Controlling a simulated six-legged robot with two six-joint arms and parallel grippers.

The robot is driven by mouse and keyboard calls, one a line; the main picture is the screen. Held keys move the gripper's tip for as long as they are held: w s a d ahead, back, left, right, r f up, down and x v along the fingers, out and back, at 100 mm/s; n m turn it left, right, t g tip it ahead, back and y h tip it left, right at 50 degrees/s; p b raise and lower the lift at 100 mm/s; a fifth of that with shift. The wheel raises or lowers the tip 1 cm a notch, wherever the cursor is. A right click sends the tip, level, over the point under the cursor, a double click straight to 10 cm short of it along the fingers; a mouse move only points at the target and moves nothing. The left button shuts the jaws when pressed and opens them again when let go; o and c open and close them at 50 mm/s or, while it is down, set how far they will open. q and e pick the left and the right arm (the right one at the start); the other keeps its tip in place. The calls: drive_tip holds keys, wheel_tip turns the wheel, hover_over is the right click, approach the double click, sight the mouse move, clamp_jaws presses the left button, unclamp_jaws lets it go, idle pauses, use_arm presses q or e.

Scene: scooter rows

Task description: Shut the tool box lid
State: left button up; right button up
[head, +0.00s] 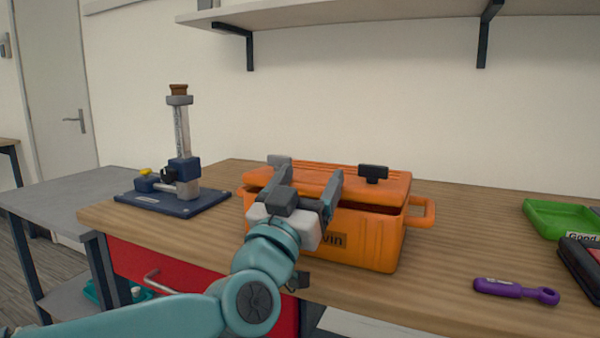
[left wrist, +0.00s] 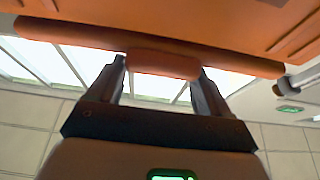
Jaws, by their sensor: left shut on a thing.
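The orange tool box (head: 375,240) stands on the wooden workbench. Its orange lid (head: 340,178) is nearly down, with a dark gap still showing along the front and right side. My left gripper (head: 307,180) is at the front edge of the lid. In the left wrist view, the fingers of my left gripper (left wrist: 160,75) are shut on the orange tab (left wrist: 163,64) at the edge of the lid (left wrist: 210,22). My left arm hides part of the box front and its label. My right gripper is not in view.
A blue-based stand (head: 180,205) is at the bench's left end. A purple tool (head: 515,290) lies front right, near a green tray (head: 560,218) and a dark red-and-black case (head: 580,262). A shelf (head: 350,14) hangs above.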

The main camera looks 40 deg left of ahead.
use_arm(q)
drive_tip(key=shift+w+d+f, duration=0.15)
drive_tip(key=shift+f, duration=0.3)
drive_tip(key=o, duration=1.4)
drive_tip(key=b+v, duration=0.1)
drive_tip(key=v, duration=1.5)
drive_tip(key=shift+s, duration=0.25)
